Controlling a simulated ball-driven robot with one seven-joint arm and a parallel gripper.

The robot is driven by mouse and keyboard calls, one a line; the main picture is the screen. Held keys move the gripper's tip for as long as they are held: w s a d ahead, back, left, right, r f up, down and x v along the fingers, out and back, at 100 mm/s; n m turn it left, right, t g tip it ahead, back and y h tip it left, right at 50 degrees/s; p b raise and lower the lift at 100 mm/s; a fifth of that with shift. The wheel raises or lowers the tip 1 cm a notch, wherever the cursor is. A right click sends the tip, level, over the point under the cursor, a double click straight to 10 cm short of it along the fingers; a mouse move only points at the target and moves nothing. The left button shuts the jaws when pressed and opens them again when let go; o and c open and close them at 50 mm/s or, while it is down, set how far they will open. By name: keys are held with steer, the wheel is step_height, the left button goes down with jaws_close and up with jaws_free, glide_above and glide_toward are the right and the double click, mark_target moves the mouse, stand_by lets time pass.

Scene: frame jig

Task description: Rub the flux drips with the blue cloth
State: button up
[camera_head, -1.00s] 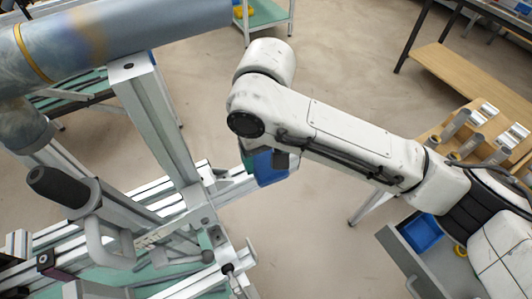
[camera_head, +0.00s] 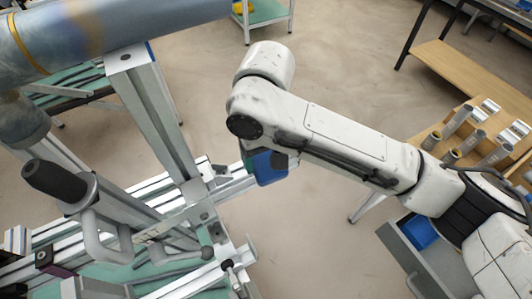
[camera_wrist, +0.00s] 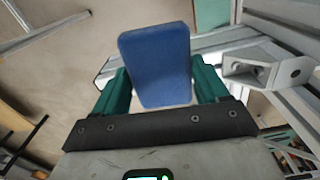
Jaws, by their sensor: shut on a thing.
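The blue cloth (camera_wrist: 155,62) is a thick, flat pad that stands up between the two green fingers of my gripper (camera_wrist: 161,88) in the wrist view. My gripper is shut on it. In the head view the blue cloth (camera_head: 269,167) shows partly below my arm, right of the jig post, and most of my gripper is hidden there. I cannot make out flux drips in either view. A large grey-blue tube (camera_head: 150,22) with brownish, discoloured bands and a yellow ring crosses the upper left, above and left of my gripper.
The metal jig has an upright post (camera_head: 155,120), a black-handled clamp (camera_head: 60,183) and rails at lower left. A metal bracket (camera_wrist: 262,66) lies right of the cloth in the wrist view. A wooden bench (camera_head: 465,130) with cylinders and an open drawer is at right. Floor between is clear.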

steer(key=shift+w+a+r+p, duration=0.1)
steer(key=shift+w+a+p, duration=0.15)
steer(key=shift+w+a, duration=0.45)
steer(key=shift+w+a+p, duration=0.2)
steer(key=shift+w+a, duration=0.2)
steer(key=shift+w, duration=0.55)
steer(key=shift+p, duration=0.4)
steer(key=shift+s+d, duration=0.15)
steer(key=shift+s, duration=0.1)
steer(key=shift+s+d+f+p, duration=0.2)
steer(key=shift+s+d+p, duration=0.25)
steer(key=shift+s+p, duration=0.2)
steer(key=shift+s+d+f+p, duration=0.15)
steer(key=shift+s+d+p, duration=0.35)
steer(key=shift+s, duration=0.25)
steer(key=shift+s+f, duration=0.15)
steer(key=shift+s, duration=0.05)
steer(key=shift+c, duration=0.3)
